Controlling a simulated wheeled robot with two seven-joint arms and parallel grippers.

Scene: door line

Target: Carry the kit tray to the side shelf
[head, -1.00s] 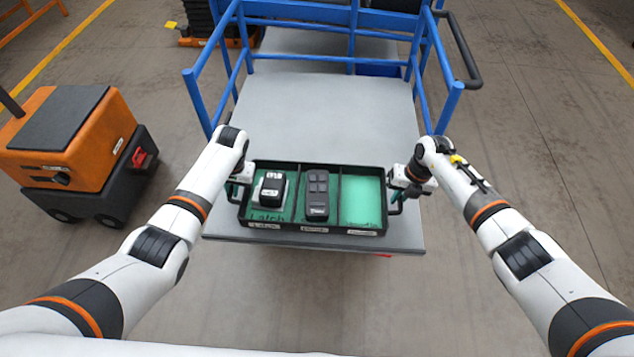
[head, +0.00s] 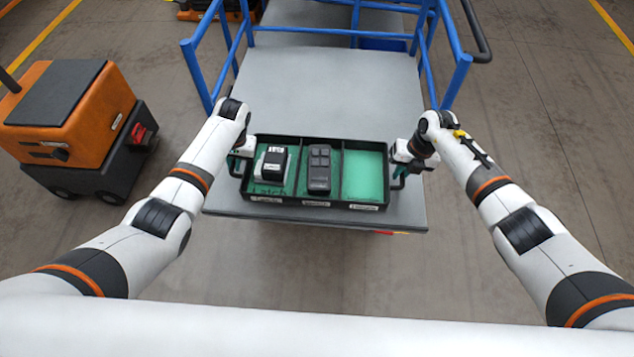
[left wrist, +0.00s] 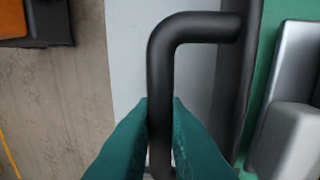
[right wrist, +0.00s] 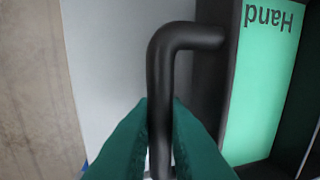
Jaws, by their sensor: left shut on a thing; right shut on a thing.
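The kit tray (head: 316,203) is black with a green lining and three compartments, at the near part of the grey cart top. Its left compartment holds a black-and-white part (head: 272,162). The middle one holds a dark handle-like part (head: 319,169). The right compartment (head: 364,176) is empty, its green floor bare. My left gripper (head: 238,166) is shut on the tray's left handle, seen between its green fingers in the left wrist view (left wrist: 160,130). My right gripper (head: 402,171) is shut on the right handle, also seen in the right wrist view (right wrist: 160,130). Whether the tray touches the cart top is unclear.
The grey cart top (head: 330,95) is clear behind the tray, with blue rails (head: 455,85) at its back and sides. An orange and dark wheeled machine (head: 75,130) stands on the floor at left. Open floor (head: 530,150) lies to the right.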

